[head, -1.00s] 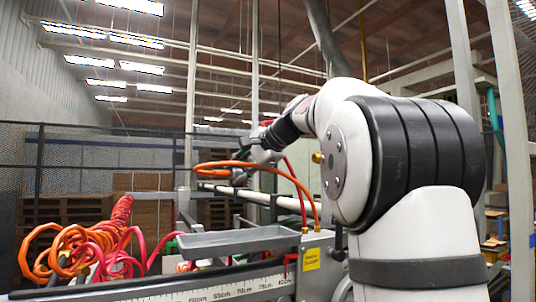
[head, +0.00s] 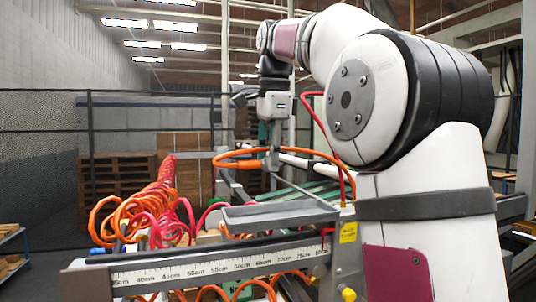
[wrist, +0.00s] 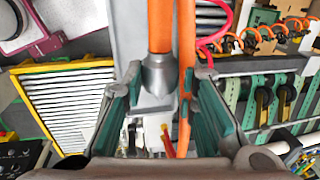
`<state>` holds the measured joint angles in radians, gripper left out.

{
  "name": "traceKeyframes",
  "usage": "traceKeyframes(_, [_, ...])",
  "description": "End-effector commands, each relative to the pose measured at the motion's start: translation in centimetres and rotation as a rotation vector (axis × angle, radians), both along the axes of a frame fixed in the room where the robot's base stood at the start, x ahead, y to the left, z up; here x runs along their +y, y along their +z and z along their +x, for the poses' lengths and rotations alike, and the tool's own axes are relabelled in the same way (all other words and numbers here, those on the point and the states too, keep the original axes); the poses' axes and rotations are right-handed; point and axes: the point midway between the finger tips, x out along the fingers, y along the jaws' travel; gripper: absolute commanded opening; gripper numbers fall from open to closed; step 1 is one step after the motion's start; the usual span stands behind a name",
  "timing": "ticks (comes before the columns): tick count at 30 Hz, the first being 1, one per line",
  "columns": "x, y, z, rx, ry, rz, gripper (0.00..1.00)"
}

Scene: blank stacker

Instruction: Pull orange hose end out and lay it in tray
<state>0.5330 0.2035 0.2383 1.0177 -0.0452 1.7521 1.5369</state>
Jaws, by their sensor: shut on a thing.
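An orange hose (head: 318,154) loops out to the left and runs back right, curving down to the machine at the tray's right end. My gripper (head: 270,160) points down and is shut on the hose, above the back edge of the shallow grey tray (head: 278,215). In the wrist view, the orange hose end (wrist: 160,38) has a grey fitting (wrist: 160,74) between the teal-padded fingers of my gripper (wrist: 161,88). Another orange length (wrist: 187,60) runs beside the right finger. The exact contact with the pads is hard to see.
Coiled orange and red hoses (head: 135,215) lie left of the tray. A ruler scale (head: 215,267) runs along the front. A yellow label (head: 348,232) marks the machine at right. A red hose (head: 312,112) hangs near my arm. The tray looks empty.

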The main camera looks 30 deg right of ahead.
Motion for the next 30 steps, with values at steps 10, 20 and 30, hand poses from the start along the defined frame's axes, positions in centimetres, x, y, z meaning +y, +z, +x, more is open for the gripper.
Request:
traceKeyframes(10, [0.0,-2.3,0.1,0.000,0.001,0.000,0.00])
traceKeyframes(20, [0.0,-4.4,0.1,0.000,0.001,0.001,0.00])
traceKeyframes(30, [0.0,-6.5,0.1,0.000,0.002,0.001,0.00])
